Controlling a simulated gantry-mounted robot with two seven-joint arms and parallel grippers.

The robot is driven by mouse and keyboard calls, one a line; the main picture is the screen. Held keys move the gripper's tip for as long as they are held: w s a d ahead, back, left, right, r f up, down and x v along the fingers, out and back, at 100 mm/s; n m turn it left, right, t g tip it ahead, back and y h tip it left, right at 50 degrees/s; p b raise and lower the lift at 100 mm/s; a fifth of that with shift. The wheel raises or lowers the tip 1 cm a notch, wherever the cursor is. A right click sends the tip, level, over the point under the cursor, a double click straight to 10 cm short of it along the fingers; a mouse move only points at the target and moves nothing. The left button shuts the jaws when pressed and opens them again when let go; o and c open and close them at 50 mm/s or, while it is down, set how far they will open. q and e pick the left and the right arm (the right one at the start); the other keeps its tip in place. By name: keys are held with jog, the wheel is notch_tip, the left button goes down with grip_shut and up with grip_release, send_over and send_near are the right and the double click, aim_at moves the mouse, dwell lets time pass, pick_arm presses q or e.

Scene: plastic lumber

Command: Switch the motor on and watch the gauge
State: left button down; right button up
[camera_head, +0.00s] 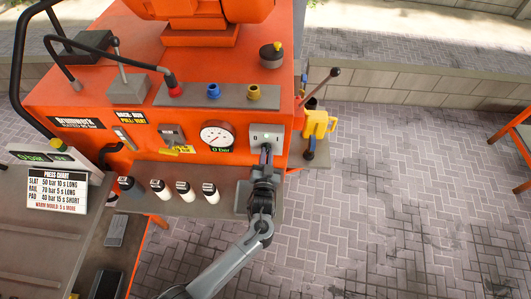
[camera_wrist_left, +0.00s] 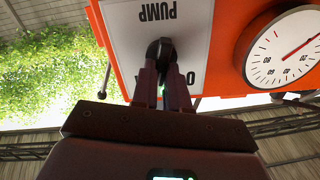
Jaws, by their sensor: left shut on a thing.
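The motor switch is a pale plate (camera_head: 257,130) marked O and I on the orange machine front, with a small green light. In the left wrist view the plate (camera_wrist_left: 185,45) reads PUMP, upside down. My left gripper (camera_head: 266,152) is shut on the black switch knob (camera_wrist_left: 160,48); its fingers hide part of the plate, and I cannot tell which side the knob points to. The round white gauge (camera_head: 217,136) is just left of the switch, with a green 0 bar readout below. It also shows, with a red needle, in the left wrist view (camera_wrist_left: 285,50). My right gripper is not in view.
A shelf (camera_head: 222,203) with several white-and-black bottles juts out below the gauge. A yellow device (camera_head: 318,124) and a black-knobbed lever (camera_head: 334,73) are right of the switch. A press chart (camera_head: 56,187) stands at left.

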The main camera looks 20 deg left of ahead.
pick_arm(q)
jog(key=m+p, duration=0.1)
jog(key=m, duration=0.2)
jog(key=shift+d+f+m, duration=0.1)
jog(key=shift+m, duration=0.3)
dwell(0.4)
jog(key=c, duration=1.1)
grip_release()
jog(key=shift+c, duration=0.2)
